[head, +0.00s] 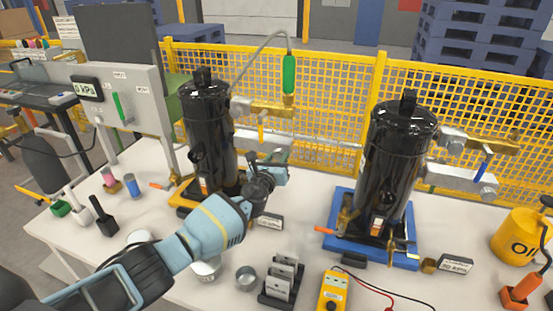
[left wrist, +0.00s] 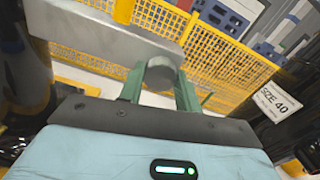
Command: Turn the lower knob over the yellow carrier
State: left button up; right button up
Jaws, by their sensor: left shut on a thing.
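The black compressor (head: 208,130) on the left stands upright in the yellow carrier (head: 181,210). A yellow lever (head: 261,132) hangs from its upper brass valve. A grey block (left wrist: 105,32) is beside it in the left wrist view. My left gripper (head: 279,162) reaches in to the right of this compressor, over the carrier's right side. In the left wrist view its green fingers (left wrist: 160,92) are shut on a rounded grey knob (left wrist: 160,73), one finger on each side. The gripper hides the knob in the head view. My right gripper is not in view.
A second black compressor (head: 392,165) stands in a blue carrier (head: 402,260) to the right. A yellow mesh fence (head: 330,100) runs close behind. A dark slotted holder (head: 280,292), metal cups and a yellow meter (head: 333,290) occupy the table front.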

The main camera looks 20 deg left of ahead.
pick_arm(q)
jog(key=shift+m, duration=0.6)
jog(key=o, duration=1)
jog(key=shift+c, duration=0.2)
jog(key=shift+s, duration=0.1)
jog(key=s, duration=0.7)
jog(key=shift+s+a, duration=0.15)
jog(key=shift+s, duration=0.15)
